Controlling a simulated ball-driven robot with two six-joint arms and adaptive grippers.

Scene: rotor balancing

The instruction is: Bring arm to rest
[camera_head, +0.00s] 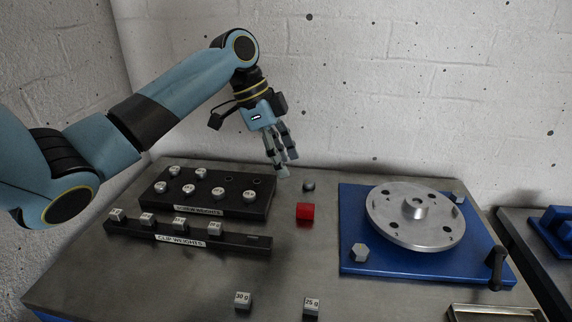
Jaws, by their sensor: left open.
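My left arm comes in from the left, and my left gripper (282,164) hangs fingers down above the back of the table. Its fingers are a little apart, with nothing seen between them. It is behind and to the left of a red block (305,212) and a small dark knob (308,186), to the right of the black weight rack. My right gripper is not in view.
A silver rotor disc (415,215) sits on a blue plate (390,262) at the right. A black weight rack (160,212) and clip rack (240,246) stand at the left. Two loose weights (243,299) (311,306) lie in front.

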